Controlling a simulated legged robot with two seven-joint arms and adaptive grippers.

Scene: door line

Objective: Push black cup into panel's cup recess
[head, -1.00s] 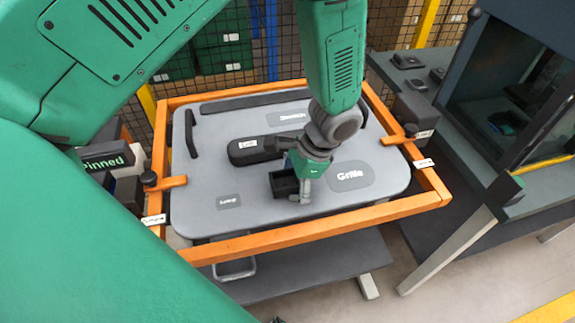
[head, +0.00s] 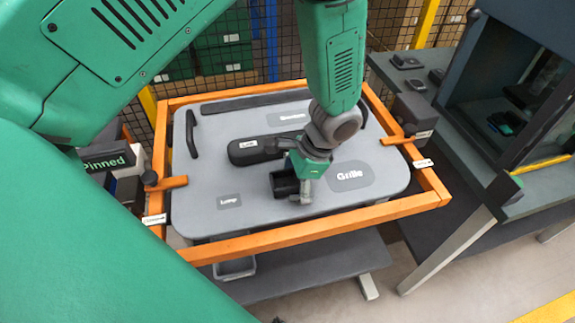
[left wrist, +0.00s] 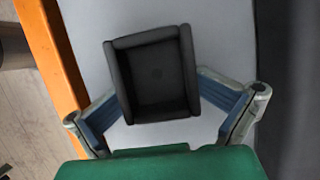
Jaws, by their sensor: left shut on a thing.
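The black cup (head: 284,184) is a square, open-topped box at the lower middle of the grey panel (head: 210,150). My left gripper (head: 301,187) is shut on it. In the left wrist view the cup (left wrist: 154,74) sits between the two fingers of the gripper (left wrist: 157,98), with its open side and inner floor facing the camera. I cannot tell whether the cup touches the panel or is in a recess; the cup and gripper hide the surface there. My right gripper is not in view.
An orange frame (head: 330,221) with dark knobs surrounds the panel. A long black part (head: 250,150) lies on the panel just behind the gripper. A black handle (head: 191,133) stands at the panel's left. A dark machine (head: 515,75) stands at the right.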

